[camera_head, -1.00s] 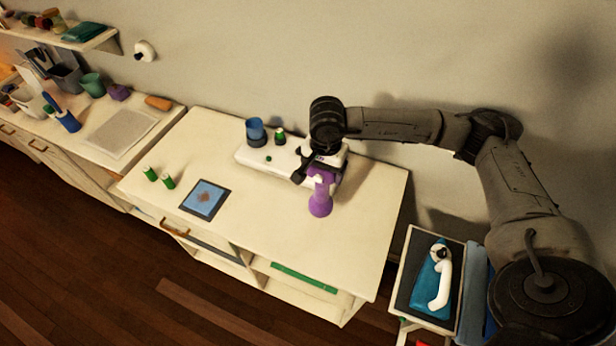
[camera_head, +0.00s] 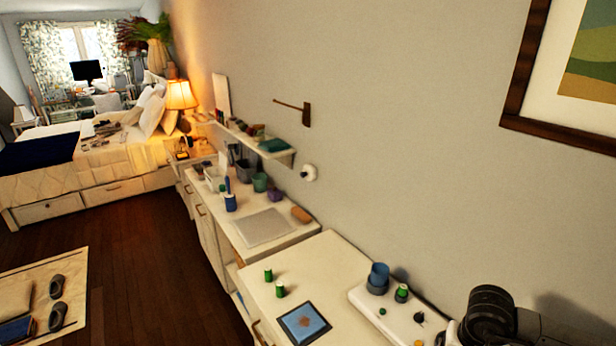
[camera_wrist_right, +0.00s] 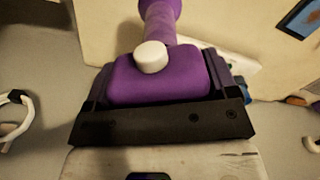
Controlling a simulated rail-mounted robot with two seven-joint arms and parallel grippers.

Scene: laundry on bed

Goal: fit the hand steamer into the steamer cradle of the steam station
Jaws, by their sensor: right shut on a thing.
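The purple hand steamer (camera_wrist_right: 160,80), with a round white button, fills the middle of the right wrist view. My right gripper (camera_wrist_right: 162,84) is shut on it, with dark fingers on both sides of its purple body. The steamer itself is out of the head view, where only part of my right arm shows at the lower right corner. The white base of the steam station (camera_head: 385,305) lies on the white table at the bottom right of the head view. Its right end is cut off and hidden by my arm, so I cannot make out the cradle. My left gripper is not in view.
A blue cup (camera_head: 378,277) and a green spool (camera_head: 401,293) stand on the station. A wall shelf (camera_head: 262,145) hangs above the further counter.

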